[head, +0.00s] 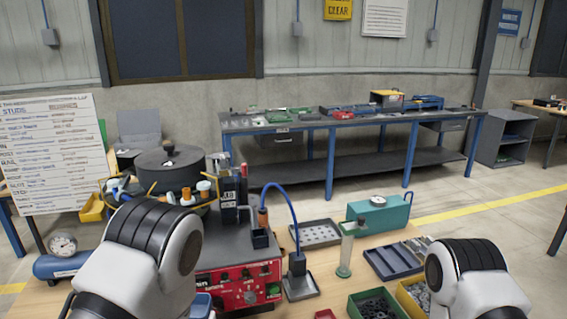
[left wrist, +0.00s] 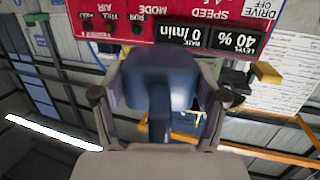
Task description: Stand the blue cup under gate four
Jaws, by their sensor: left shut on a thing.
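My left gripper (left wrist: 161,96) is shut on the blue cup (left wrist: 160,78), with a finger on either side of it in the left wrist view. In the head view a bit of the blue cup (head: 201,304) shows at the bottom edge, in front of the red control box (head: 240,285); my arm hides the gripper's fingers there. The bowl feeder (head: 170,170) stands behind the box, with orange, white and yellow parts at its rim. I cannot tell which part is gate four. My right arm shows at the lower right, but its gripper is out of view.
A blue hose arches to a dark stand (head: 298,265) right of the box. A clear cylinder on a green base (head: 344,255), a teal case (head: 380,213), a grey tray (head: 316,233) and a green bin (head: 377,303) crowd the table's right side. A gauge (head: 63,244) stands at left.

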